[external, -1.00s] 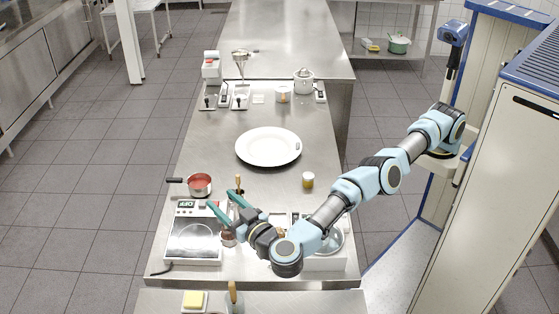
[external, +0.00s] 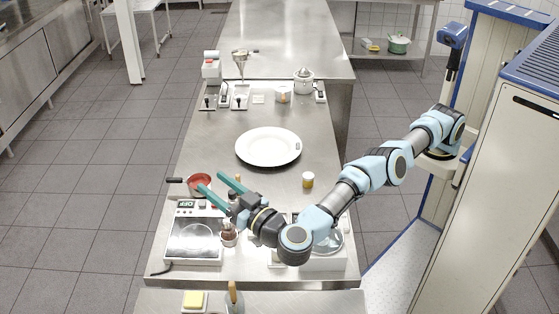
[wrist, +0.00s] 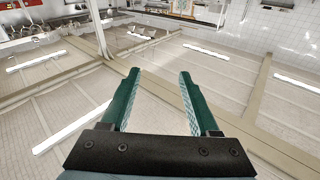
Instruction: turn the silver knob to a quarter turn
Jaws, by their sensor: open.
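No silver knob can be told apart for certain. A hot plate (external: 193,243) with a green-lit display stands at the near left of the steel table.
A red saucepan (external: 196,182) sits behind the hot plate. A small brown-topped pot (external: 229,238) stands right of it. A white plate (external: 268,147) and a yellow-lidded jar (external: 308,180) stand farther back. Panels with black switches (external: 208,102) are at the far left.

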